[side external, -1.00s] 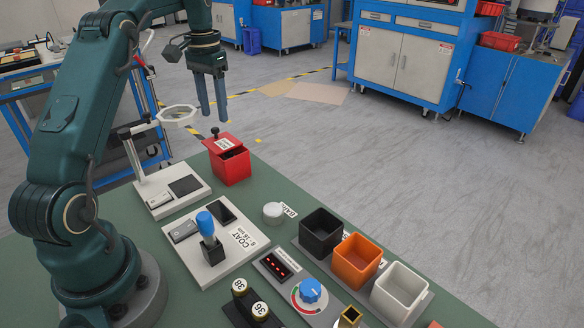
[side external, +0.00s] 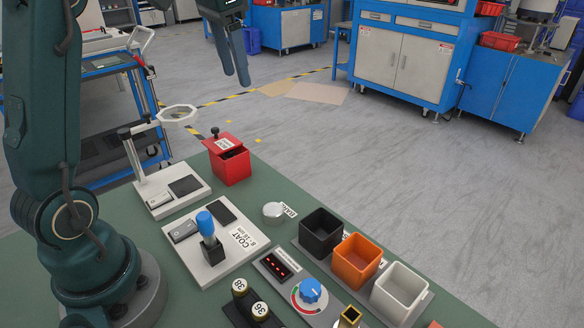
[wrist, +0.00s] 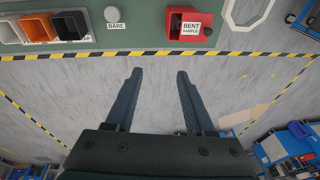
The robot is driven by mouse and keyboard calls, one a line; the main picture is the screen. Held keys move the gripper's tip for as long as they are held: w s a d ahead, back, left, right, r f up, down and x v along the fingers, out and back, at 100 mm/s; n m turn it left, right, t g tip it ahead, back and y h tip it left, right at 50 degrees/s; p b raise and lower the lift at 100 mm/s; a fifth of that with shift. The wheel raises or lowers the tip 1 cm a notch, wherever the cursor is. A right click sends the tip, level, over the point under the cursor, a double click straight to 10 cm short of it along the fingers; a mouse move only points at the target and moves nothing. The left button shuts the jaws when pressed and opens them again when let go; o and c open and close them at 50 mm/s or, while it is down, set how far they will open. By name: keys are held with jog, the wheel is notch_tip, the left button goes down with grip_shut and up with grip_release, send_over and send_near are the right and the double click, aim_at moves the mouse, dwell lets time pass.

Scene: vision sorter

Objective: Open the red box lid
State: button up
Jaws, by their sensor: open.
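The red box (side external: 234,170) stands on the green table near its far edge. Its red lid (side external: 223,143) has a white label and a dark knob (side external: 214,132). The lid lies shifted toward one side, and a dark gap shows beside it. In the wrist view, the red box (wrist: 172,24) is at the top, with the lid's "BENT SAMPLE" label (wrist: 190,28) right of the dark opening. My gripper (side external: 236,79) is open and empty, raised above and beyond the box, apart from it. In the wrist view its two fingers (wrist: 159,74) are spread over floor.
A magnifier stand (side external: 135,158) is left of the box. A white coat panel with a blue-topped lever (side external: 206,222) is in front. Black (side external: 321,222), orange (side external: 357,250) and white (side external: 400,282) bins stand to the right. Air around the gripper is clear.

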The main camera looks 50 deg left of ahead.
jog(key=s+d+r+m+t, duration=0.1)
jog(key=s+d+m, duration=0.3)
jog(key=s+d, duration=0.2)
jog(key=shift+s+d+r+t, duration=0.25)
jog(key=shift+s+d+t, duration=0.15)
jog(key=shift+d, duration=0.8)
